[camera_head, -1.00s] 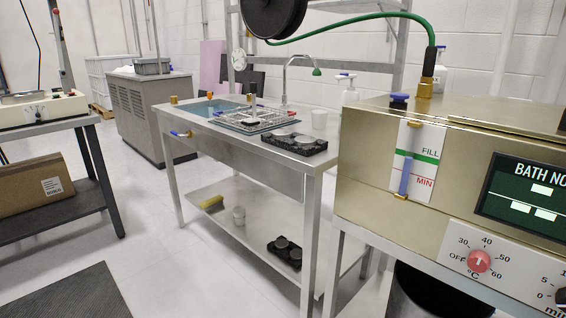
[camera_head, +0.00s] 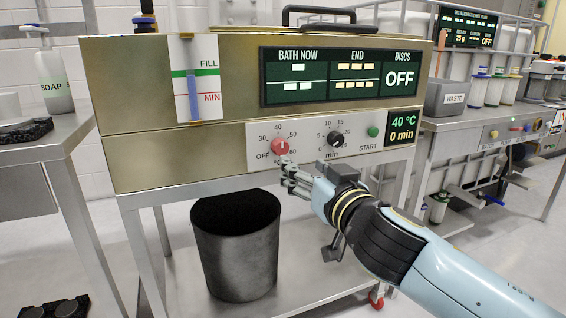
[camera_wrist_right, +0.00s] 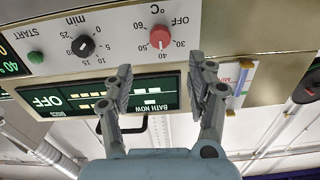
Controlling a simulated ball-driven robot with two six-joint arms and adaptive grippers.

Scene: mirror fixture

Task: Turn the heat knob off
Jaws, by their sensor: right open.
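The red heat knob (camera_head: 280,147) is on the white panel of the brass-coloured bath. Its dial reads OFF, 30, 40, 50, 60 °C, and its white mark seems to point near 40. My right gripper (camera_head: 286,174) is open and empty, just below and in front of the knob. In the right wrist view the red knob (camera_wrist_right: 160,37) lies beyond the gap between the two open fingers (camera_wrist_right: 161,72), apart from them. My left gripper is not in view.
A black minutes knob (camera_head: 336,139) and a green START button (camera_head: 373,132) are right of the heat knob. The display (camera_head: 402,128) reads 40 °C, 0 min. A black bin (camera_head: 237,255) stands below. A soap bottle (camera_head: 48,82) is at left.

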